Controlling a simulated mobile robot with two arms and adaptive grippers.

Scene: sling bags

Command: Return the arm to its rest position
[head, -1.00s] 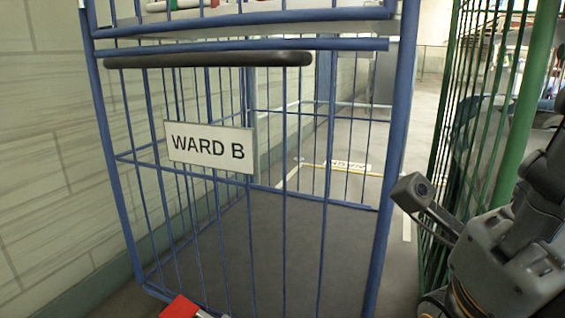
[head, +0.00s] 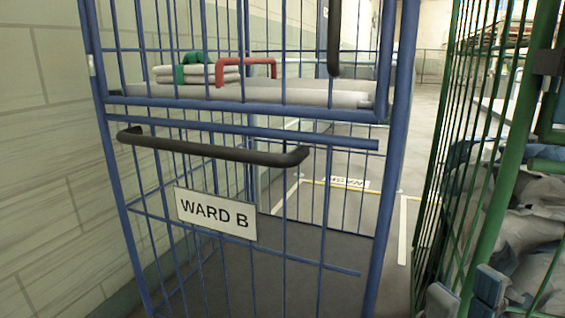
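My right gripper (head: 464,292) shows only in part at the lower right edge of the head view. Its two blue-grey finger pads stand apart, with a green post of the green cage visible between them. I cannot tell whether the pads touch that post. No held object shows. The rest of the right arm is out of the picture. My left gripper and arm are not in view.
A blue cage trolley (head: 388,190) with a WARD B sign (head: 215,214) and black handle (head: 215,150) fills the middle. Its shelf holds folded pale bags (head: 198,75) and a red handle (head: 245,63). A green cage (head: 505,140) with grey cloth (head: 530,215) stands right. Floor shows between them (head: 400,260).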

